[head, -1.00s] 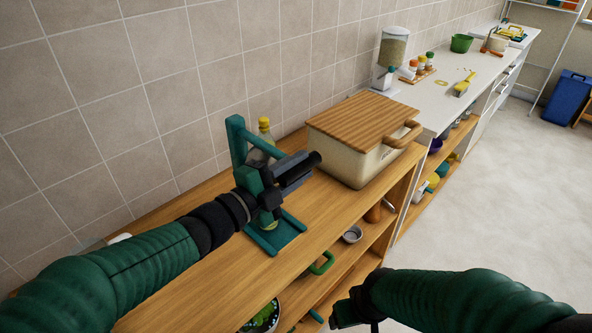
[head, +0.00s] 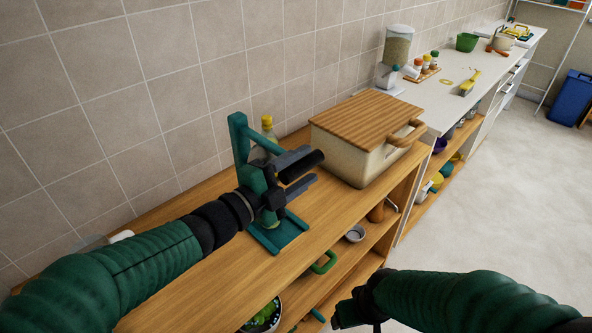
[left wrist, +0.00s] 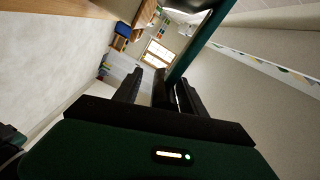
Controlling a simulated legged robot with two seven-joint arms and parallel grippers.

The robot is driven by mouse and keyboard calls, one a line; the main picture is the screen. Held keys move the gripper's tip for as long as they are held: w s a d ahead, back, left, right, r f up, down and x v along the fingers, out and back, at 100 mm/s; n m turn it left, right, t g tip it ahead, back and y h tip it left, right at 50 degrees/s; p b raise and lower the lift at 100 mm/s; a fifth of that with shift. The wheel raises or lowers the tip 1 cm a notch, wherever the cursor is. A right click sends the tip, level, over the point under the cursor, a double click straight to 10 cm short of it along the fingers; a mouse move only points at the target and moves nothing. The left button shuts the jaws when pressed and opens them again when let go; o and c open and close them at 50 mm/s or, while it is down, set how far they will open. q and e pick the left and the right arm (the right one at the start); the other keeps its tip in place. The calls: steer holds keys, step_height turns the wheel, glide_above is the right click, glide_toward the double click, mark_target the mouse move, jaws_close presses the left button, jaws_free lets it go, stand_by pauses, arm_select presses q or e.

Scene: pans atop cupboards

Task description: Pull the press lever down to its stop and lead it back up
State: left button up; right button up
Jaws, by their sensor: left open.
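The green press (head: 243,150) stands upright on the wooden cupboard top, with its flat green base (head: 279,236) below. Its lever ends in a black round grip (head: 302,168), which sticks out to the right of the column. My left gripper (head: 311,165) is open, with one finger above and one below this grip. In the left wrist view the dark lever grip (left wrist: 160,92) shows between the two spread fingers. My gripper and wrist hide part of the lever and column. My right gripper (head: 354,309) is low at the front, clear of the cupboard; its fingers are unclear.
A cream bin with a wooden lid (head: 366,130) stands right of the press. A yellow-capped bottle (head: 267,124) is behind the press. Shelves below hold a small grey bowl (head: 355,233) and a green-handled pan (head: 324,263). The floor at right is free.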

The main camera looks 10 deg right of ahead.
arm_select(q)
steer(key=v, duration=1.6)
steer(key=shift+a, duration=0.35)
steer(key=shift+s+p, duration=0.1)
steer(key=shift+p, duration=0.2)
steer(key=w+d+n+p, duration=0.1)
steer(key=w+d+p, duration=0.1)
steer(key=w+d, duration=0.1)
steer(key=w+d+n+p, duration=0.1)
steer(key=w+d+p, duration=0.1)
steer(key=d, duration=0.4)
steer(key=w+d+n+p, duration=0.1)
steer(key=w+d+p, duration=0.1)
steer(key=w+d, duration=0.2)
steer(key=shift+d+r, duration=0.25)
steer(key=shift+d, duration=0.4)
jaws_close()
